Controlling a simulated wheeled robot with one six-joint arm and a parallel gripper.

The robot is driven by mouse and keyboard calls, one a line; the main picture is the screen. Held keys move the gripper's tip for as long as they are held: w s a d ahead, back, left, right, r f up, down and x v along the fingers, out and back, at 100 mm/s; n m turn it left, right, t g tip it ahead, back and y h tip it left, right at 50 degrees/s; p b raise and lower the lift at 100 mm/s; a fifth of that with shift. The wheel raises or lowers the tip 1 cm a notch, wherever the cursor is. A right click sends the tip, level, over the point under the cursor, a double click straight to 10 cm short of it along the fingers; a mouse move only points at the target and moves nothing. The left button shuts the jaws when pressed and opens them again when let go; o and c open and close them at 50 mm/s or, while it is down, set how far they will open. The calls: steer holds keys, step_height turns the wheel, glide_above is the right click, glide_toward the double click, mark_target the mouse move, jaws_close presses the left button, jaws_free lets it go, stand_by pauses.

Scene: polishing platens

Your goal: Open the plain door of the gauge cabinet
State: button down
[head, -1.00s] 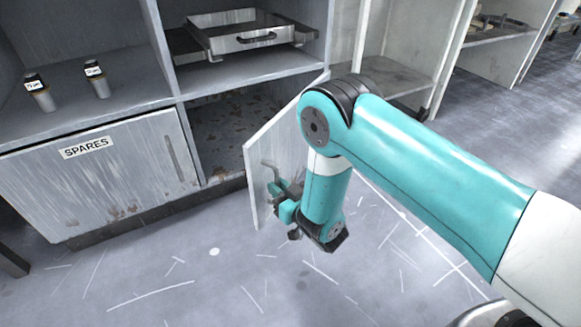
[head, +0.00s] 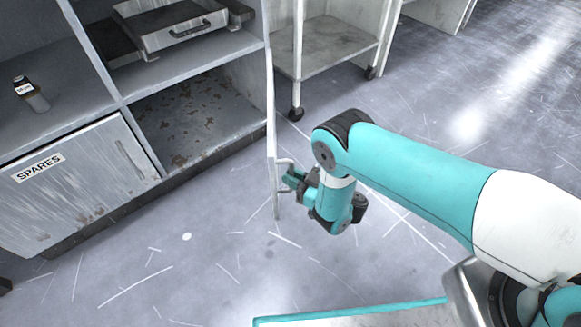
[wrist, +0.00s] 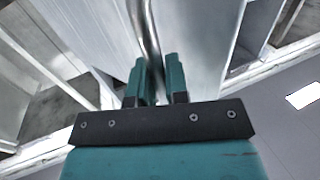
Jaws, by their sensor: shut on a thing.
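The plain door (head: 271,130) of the gauge cabinet stands swung out, seen nearly edge-on in the head view. The compartment behind it (head: 195,125) is open, with a rust-stained floor and nothing standing in it that I can see. My gripper (head: 287,180) is at the door's outer face, shut on its bar handle (head: 283,161). In the wrist view the fingers (wrist: 162,82) sit on both sides of the metal handle (wrist: 148,35), with the pale door panel (wrist: 195,40) behind it.
The SPARES door (head: 85,180) at the left is shut. A metal drawer tray (head: 175,25) lies on the shelf above, and a small bottle (head: 32,95) stands at the left. A wheeled rack (head: 330,45) stands behind the door. The floor in front is clear.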

steer(key=shift+w+d+r, duration=0.1)
steer(key=shift+w+d, duration=0.2)
steer(key=shift+d, duration=0.15)
steer(key=c, duration=1.1)
jaws_free()
steer(key=shift+c, duration=0.2)
steer(key=shift+s+p, duration=0.25)
steer(key=shift+p, duration=0.05)
